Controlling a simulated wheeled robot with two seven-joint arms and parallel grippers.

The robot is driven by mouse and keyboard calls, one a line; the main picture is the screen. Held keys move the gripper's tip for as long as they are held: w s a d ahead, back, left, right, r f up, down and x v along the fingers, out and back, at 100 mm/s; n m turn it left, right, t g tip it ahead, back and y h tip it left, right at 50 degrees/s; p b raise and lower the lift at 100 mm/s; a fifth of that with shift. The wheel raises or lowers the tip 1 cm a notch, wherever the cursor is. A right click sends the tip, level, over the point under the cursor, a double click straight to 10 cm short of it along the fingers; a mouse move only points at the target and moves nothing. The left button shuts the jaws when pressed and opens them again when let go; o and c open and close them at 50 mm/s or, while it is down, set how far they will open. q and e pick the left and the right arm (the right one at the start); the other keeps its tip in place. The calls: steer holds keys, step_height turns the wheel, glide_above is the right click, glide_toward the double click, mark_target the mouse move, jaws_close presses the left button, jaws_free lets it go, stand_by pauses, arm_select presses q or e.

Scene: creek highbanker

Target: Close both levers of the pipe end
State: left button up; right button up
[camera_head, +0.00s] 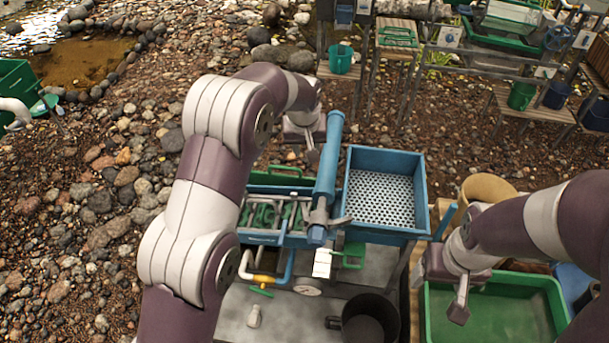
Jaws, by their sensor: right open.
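A blue pipe (327,170) runs up and away in the middle of the head view, and its lower end is a grey pipe end (319,216) with a coupling. One grey lever (341,221) sticks out to the right from the coupling. The second lever cannot be told apart clearly at this size. My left gripper (311,150) is beside the upper part of the pipe, on its left, pointing down; its finger gap is not clear. My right gripper (461,303) is open, over the green tub, well right of and below the pipe end, apart from both levers.
A blue box with a perforated plate (421,190) stands right of the pipe. A blue sluice (262,239) lies left of it. A green tub (428,318), a dark bucket (391,318), a yellow valve (262,278) and a tan bucket (488,186) are close by. Stones cover the ground.

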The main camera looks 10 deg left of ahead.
mark_target(303, 205)
arm_select(q)
steer(key=s+f+n+g, duration=0.2)
steer(key=s+g, duration=0.1)
steer(key=s, duration=0.3)
step_height(303, 205, down, 11)
steer(key=shift+w+r+p, duration=0.1)
steer(key=shift+r+p, duration=0.05)
steer(key=shift+p, duration=0.5)
steer(key=shift+d+f, duration=0.1)
steer(key=shift+f, duration=0.55)
jaws_close()
steer(key=shift+w+d+m+b, duration=0.1)
steer(key=shift+d+m+b, duration=0.2)
steer(key=shift+m+b, duration=0.45)
steer(key=shift+d+m+b, duration=0.25)
steer(key=shift+m+b, duration=0.45)
steer(key=shift+m, duration=0.05)
